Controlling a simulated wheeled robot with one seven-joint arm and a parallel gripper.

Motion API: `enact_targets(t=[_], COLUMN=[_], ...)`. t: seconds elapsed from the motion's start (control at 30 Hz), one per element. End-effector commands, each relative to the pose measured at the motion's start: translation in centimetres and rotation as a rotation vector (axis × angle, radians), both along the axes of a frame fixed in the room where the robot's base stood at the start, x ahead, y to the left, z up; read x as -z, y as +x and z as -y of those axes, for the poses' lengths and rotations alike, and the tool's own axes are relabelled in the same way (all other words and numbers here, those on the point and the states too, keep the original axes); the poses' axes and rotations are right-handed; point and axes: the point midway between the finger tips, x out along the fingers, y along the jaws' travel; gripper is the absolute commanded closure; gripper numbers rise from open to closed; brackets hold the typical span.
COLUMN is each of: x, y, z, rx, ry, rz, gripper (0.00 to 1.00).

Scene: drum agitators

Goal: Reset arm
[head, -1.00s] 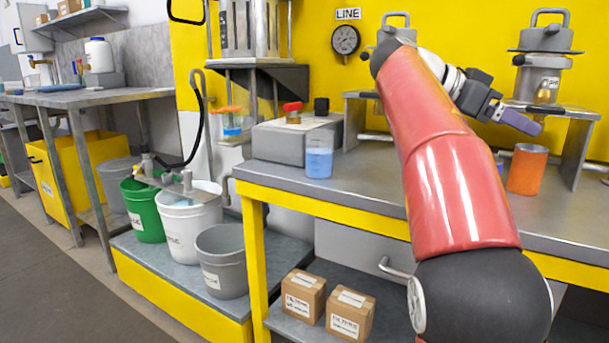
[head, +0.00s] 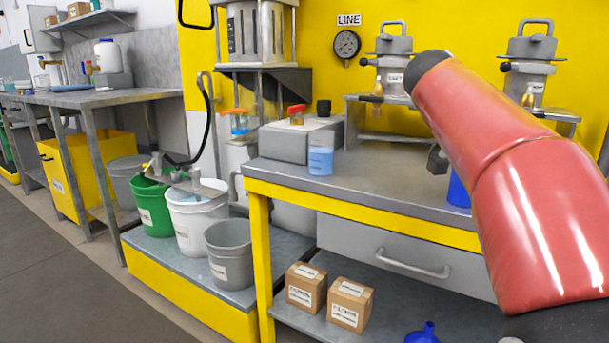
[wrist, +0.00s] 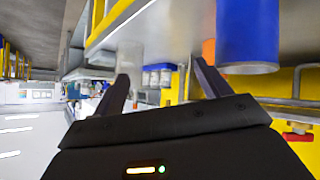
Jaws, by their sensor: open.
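My gripper (wrist: 162,92) shows in the wrist view with its two fingers spread apart and nothing between them. A blue cylinder (wrist: 247,35) stands close beyond the right finger in the wrist view. A blue container (head: 458,190) shows partly beside my arm in the head view.
The steel bench (head: 385,180) holds a beaker of blue liquid (head: 320,160) and a grey box (head: 290,143). Buckets, including a grey one (head: 229,255), stand lower left. Cartons (head: 350,307) sit on the lower shelf.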

Motion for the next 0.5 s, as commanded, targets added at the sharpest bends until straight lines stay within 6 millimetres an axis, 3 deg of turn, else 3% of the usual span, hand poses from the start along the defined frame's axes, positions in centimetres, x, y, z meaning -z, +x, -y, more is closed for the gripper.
enact_targets(t=[0.17,0.5], x=[3.2,14.6], y=[-3.0,-13.2], z=[-2.0,-12.5], rx=[-0.247,-0.893], ry=[0.139,0.394], rz=[-0.111,-0.234], gripper=[0.24,0.24])
